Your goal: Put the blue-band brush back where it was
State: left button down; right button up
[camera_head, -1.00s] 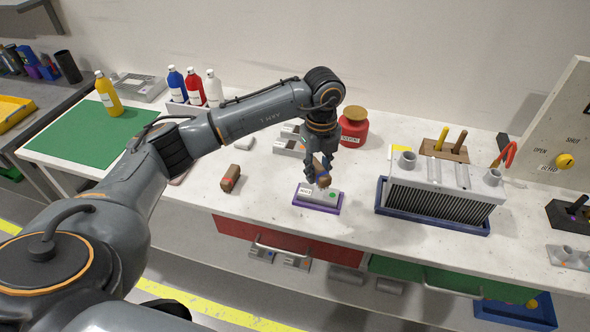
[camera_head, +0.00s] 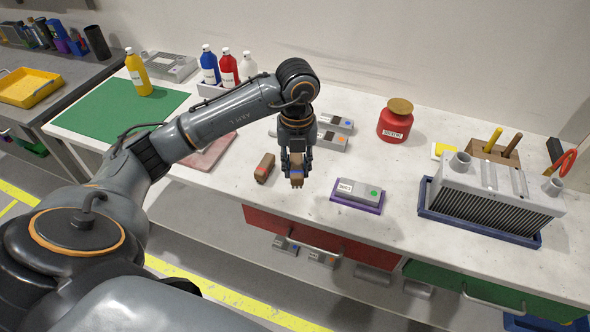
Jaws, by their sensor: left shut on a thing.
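My left gripper (camera_head: 297,161) is shut on a brown block-shaped brush (camera_head: 297,180), with a small bluish mark just visible on it. The jaws partly hide this brush, and it hangs upright above the white worktop. My right gripper is not in view.
A grey unit on a purple mat (camera_head: 346,208) is to the right of the gripper. Grey units (camera_head: 332,140) stand behind it, with a red jar (camera_head: 395,122) farther right. A finned block sits in a blue tray (camera_head: 480,228). Worktop (camera_head: 400,175) is clear between these.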

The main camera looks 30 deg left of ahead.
pick_arm(q)
jog(key=w+a+f, duration=0.1)
jog(key=f, duration=0.1)
jog(key=w+a+f, duration=0.1)
jog(key=w, duration=0.1)
jog(key=w+a+f+p, duration=0.1)
jog(key=f, duration=0.1)
jog(key=shift+w+a+f, duration=0.1)
jog(key=shift+w+f, duration=0.1)
jog(key=shift+f, duration=0.15)
jog(key=f, duration=0.1)
jog(key=f+p, duration=0.1)
jog(key=shift+w+a+f+p, duration=0.2)
jog(key=shift+f+p, duration=0.1)
jog(key=shift+f, duration=0.6)
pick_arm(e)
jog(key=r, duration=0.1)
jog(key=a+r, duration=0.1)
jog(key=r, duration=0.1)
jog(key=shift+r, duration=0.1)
pick_arm(q)
jog(key=shift+f, duration=0.1)
jog(key=c, duration=1.1)
grip_release()
jog(key=shift+o, duration=0.2)
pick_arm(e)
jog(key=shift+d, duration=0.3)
